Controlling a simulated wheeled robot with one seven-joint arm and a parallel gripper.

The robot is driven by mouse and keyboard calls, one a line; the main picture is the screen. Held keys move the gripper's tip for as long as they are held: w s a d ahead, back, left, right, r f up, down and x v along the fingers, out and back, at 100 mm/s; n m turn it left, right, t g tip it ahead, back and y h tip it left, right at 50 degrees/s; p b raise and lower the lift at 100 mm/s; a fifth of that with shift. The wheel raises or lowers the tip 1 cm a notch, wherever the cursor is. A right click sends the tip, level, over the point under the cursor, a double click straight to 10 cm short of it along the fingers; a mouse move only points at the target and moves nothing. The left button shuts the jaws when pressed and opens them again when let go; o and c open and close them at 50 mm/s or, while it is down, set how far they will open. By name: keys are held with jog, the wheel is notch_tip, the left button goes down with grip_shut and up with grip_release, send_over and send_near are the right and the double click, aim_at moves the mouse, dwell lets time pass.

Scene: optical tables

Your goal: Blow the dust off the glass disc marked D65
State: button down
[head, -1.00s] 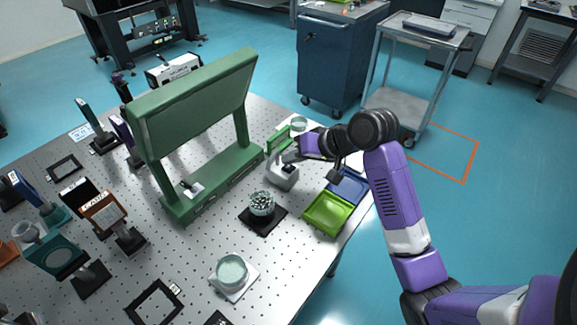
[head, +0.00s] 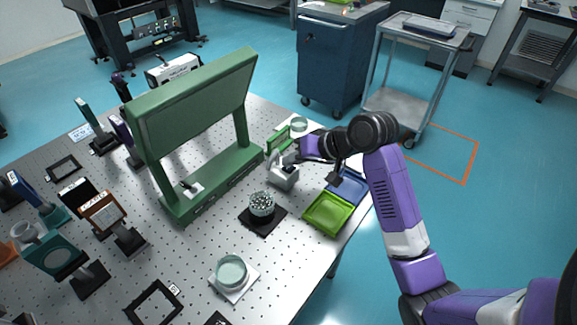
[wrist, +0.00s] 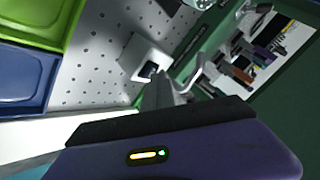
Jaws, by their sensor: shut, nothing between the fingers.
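No D65 mark is legible in either view. A pale round glass disc (head: 231,271) lies on a white square plate near the table's front edge. Another pale glass disc (head: 299,124) sits at the table's far right corner. My gripper (wrist: 163,92) is shut and empty in the wrist view, close to a white block (wrist: 146,60) with a dark slot; I cannot tell whether they touch. In the head view my purple wrist reaches over a pale grey stand-like object (head: 283,178), and the fingertips are hard to make out there.
A large green frame (head: 190,110) stands left of my arm. A green tray (head: 327,214) and blue tray (head: 350,185) lie at the right edge. A dish of small beads (head: 262,204) sits on a black mat. Several upright optics stand at left.

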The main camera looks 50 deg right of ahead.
aim_at(292, 168)
dwell(0.6)
jog(key=shift+r+p, duration=0.7)
jog(key=shift+p, duration=0.2)
notch_tip(292, 168, up, 5)
jog(key=p, duration=0.5)
dwell(0.6)
